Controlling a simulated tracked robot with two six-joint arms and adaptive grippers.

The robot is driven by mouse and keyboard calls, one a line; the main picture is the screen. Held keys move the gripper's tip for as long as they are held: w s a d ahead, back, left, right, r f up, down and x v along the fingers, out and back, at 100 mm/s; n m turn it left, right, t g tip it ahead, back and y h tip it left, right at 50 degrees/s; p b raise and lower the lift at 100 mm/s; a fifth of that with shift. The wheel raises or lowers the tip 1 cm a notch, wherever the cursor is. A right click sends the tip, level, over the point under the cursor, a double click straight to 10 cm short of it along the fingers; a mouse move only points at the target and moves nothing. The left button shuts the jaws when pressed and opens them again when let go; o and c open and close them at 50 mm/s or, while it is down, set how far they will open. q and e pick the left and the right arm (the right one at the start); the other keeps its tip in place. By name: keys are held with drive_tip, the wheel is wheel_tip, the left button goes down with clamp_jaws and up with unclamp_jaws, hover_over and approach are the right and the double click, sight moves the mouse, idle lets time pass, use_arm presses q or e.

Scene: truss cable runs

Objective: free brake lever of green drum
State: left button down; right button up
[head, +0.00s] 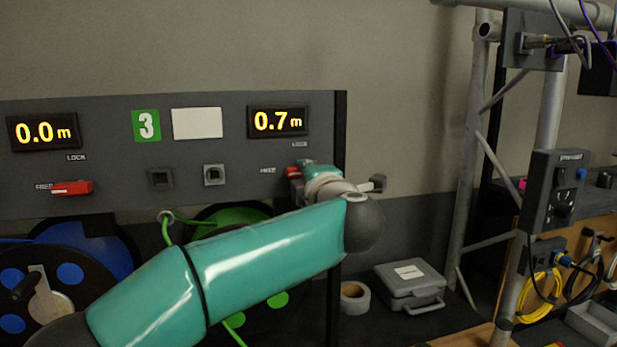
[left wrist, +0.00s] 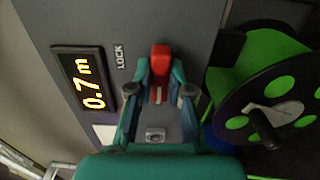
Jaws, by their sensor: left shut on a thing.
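The brake lever of the green drum has a red handle (head: 292,171) on the grey panel below the 0.7 m display. My left gripper (head: 303,172) is at this lever, its arm crossing in front of the panel. In the left wrist view the red handle (left wrist: 160,58) sits between the two fingertips (left wrist: 160,76), and the gripper is shut on it. The LOCK label is beside it. I cannot tell the lever's exact setting. The green drum (head: 232,215) is partly hidden behind my arm; it also shows in the left wrist view (left wrist: 275,95). My right gripper is not in view.
A second red lever (head: 72,188) is at the left, above the blue drum (head: 85,245), under the 0.0 m display. A grey case (head: 408,283) and tape roll (head: 354,298) lie right of the panel. A metal truss (head: 475,150) stands further right.

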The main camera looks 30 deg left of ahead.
use_arm(q)
drive_tip(key=shift+f, duration=0.2)
drive_tip(key=c, duration=1.1)
unclamp_jaws()
drive_tip(key=shift+a, duration=0.15)
drive_tip(key=shift+r, duration=0.1)
drive_tip(key=v, duration=1.2)
